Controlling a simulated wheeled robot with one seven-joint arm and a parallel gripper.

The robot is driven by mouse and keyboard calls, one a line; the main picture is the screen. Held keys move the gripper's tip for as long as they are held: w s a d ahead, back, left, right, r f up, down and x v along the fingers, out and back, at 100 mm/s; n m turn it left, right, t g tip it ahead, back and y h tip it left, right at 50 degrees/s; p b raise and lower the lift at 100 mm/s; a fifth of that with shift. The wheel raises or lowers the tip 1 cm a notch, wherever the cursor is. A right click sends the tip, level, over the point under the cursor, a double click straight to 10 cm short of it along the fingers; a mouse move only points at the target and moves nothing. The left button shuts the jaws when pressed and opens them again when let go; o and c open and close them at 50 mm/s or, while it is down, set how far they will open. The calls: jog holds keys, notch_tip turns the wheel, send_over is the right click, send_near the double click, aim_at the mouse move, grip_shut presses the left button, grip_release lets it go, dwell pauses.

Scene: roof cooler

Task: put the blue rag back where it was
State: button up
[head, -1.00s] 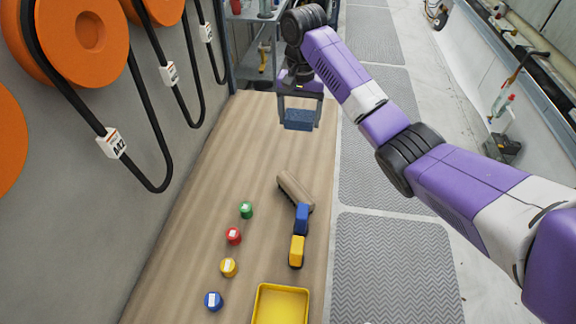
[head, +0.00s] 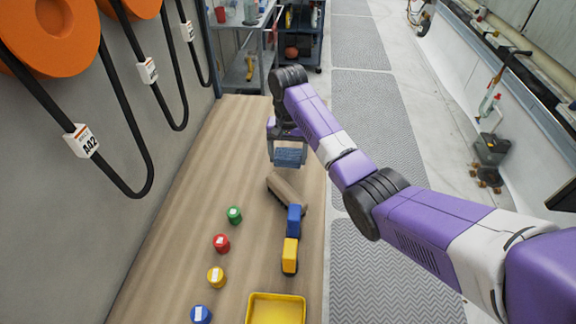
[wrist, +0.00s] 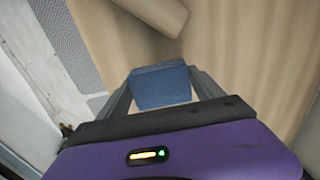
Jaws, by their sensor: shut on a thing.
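The blue rag (head: 290,157) is a small blue block-like bundle held between the fingers of my gripper (head: 289,160), above the wooden bench near its far right part. In the wrist view the rag (wrist: 161,86) sits between the two grey fingers of my gripper (wrist: 164,92), which are shut on it. A brown roll-like object (head: 284,188) lies on the bench just nearer than the rag. The gap between rag and bench is hard to judge.
Shelving (head: 245,70) stands beyond the bench.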

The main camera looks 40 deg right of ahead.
aim_at(288, 172)
jog(key=shift+f, duration=2.1)
jog(key=o, duration=1.2)
jog(key=shift+f, duration=0.1)
notch_tip(288, 172, up, 11)
jog(key=shift+r, duration=0.2)
jog(key=shift+r+p, duration=0.45)
jog(key=shift+p, duration=0.25)
